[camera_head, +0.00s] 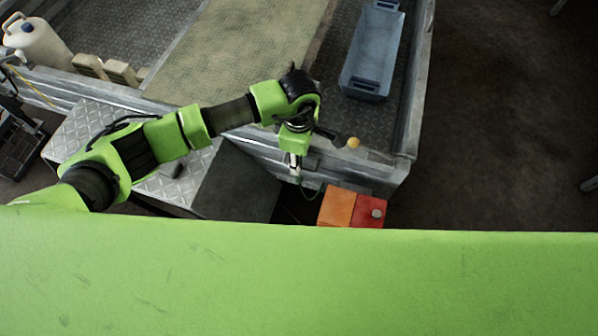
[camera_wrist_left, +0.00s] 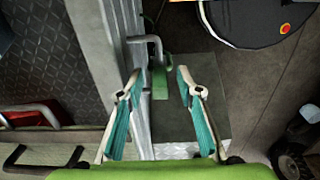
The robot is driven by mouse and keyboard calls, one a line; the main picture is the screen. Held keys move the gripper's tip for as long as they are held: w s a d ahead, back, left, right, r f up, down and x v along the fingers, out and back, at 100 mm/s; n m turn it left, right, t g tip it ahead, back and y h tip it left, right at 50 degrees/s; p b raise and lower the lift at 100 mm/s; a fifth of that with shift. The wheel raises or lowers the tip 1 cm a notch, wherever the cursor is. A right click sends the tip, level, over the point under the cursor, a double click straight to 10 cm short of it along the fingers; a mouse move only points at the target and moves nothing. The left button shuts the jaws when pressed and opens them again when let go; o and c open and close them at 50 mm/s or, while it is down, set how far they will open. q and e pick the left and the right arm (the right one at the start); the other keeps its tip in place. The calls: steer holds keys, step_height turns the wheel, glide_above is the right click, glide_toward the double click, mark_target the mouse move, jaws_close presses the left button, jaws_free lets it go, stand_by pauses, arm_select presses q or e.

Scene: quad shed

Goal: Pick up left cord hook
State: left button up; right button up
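In the left wrist view, a grey bent bracket (camera_wrist_left: 152,44) stands out from the metal side wall, with a small green piece (camera_wrist_left: 160,83) just below it. One of these may be the left cord hook; I cannot tell which. My left gripper (camera_wrist_left: 153,80) is open, its two teal fingers apart on either side of the green piece. No contact shows. In the head view my left gripper (camera_head: 294,175) hangs down beside the trailer's side wall, small and partly hidden by the arm. My right gripper is in neither view.
The metal trailer wall (camera_head: 350,172) runs close beside the gripper. A blue crate (camera_head: 372,50) stands on the trailer bed. A white jug (camera_head: 38,43) is far left.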

arm_select(q)
jaws_close()
stand_by(0.3)
